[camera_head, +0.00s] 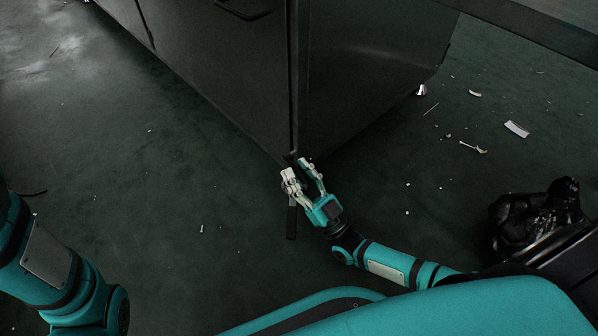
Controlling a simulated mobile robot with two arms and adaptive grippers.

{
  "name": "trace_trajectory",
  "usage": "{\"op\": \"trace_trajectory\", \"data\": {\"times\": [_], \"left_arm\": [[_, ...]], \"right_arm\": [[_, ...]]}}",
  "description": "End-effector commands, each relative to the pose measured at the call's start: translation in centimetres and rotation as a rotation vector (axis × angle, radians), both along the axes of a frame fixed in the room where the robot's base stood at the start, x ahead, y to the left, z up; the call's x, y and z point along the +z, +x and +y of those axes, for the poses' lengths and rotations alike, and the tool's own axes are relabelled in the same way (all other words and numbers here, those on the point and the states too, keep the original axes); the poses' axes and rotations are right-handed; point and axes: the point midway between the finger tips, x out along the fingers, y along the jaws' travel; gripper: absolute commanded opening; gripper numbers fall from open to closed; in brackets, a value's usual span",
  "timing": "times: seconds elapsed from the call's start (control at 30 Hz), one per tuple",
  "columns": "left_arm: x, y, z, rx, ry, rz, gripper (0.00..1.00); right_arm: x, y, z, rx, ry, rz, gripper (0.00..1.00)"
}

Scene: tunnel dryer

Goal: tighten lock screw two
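A dark machine cabinet (345,75) stands at the top, with its near vertical edge ending low at the picture's middle. My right gripper (301,169) is at the lower end of that edge. Its two pale fingers are spread to either side of a dark gap; whether they hold something there is too dark to tell. A black bar-like handle (291,222) hangs just below and left of the fingers. No lock screw can be made out clearly; the gripper covers part of that spot. My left arm shows at the left edge, its gripper out of frame.
A black bag-like bundle (536,217) lies at the right by a dark box edge. Small pale scraps, among them a white piece (516,129), lie on the dark green floor. The floor left of my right gripper is mostly clear.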

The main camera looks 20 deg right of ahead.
Motion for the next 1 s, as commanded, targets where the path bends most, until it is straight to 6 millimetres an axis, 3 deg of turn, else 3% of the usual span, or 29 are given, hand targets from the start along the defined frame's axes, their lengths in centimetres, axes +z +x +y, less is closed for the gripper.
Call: {"op": "trace_trajectory", "data": {"times": [0.37, 0.8, 1.0], "left_arm": [[0.0, 0.2, 0.1, 0.001, -0.002, 0.006, 0.46], [0.0, 0.1, 0.0, 0.000, 0.000, 0.002, 0.46], [0.0, 0.1, 0.0, 0.000, 0.000, 0.002, 0.46]], "right_arm": [[-0.6, -0.7, -0.3, -0.002, 0.000, 0.002, 0.33], [-0.8, -9.2, -3.3, 0.001, -0.001, 0.004, 0.33], [-0.8, -11.6, -4.2, 0.000, 0.000, 0.001, 0.33]]}}
